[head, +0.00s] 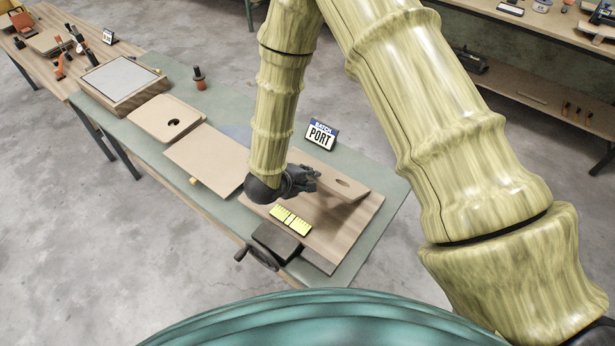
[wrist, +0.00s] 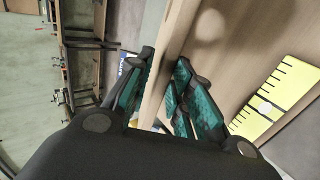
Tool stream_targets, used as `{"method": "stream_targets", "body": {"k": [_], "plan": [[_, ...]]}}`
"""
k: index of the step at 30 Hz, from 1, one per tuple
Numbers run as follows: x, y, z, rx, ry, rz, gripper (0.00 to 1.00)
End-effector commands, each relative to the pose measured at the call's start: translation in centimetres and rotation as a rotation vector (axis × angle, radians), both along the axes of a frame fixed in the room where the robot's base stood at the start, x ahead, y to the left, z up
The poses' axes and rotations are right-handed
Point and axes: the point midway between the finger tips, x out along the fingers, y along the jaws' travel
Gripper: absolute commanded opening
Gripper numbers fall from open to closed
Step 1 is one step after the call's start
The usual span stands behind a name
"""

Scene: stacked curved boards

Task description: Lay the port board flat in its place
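The port board (head: 355,191), a tan board with an oval hole, is tilted above a wooden base (head: 332,222) beside the PORT sign (head: 320,134). My gripper (head: 308,178) is at its near-left edge. In the wrist view, the board's edge (wrist: 160,75) runs between the two teal-padded fingers of my gripper (wrist: 162,88), which appear closed on it. The brown wooden base also fills the right of the wrist view (wrist: 238,60). Whether the board's lower edge touches the base cannot be told.
A yellow marked gauge (head: 290,220) lies on the base's near-left side. A dark vise with a crank (head: 272,246) sits at the bench's front edge.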

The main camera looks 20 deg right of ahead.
Motion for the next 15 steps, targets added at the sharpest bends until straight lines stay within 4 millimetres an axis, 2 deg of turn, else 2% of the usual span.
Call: {"method": "stream_targets", "body": {"k": [15], "plan": [[-0.09, 0.11, -0.22, 0.0, 0.001, 0.001, 0.33]]}}
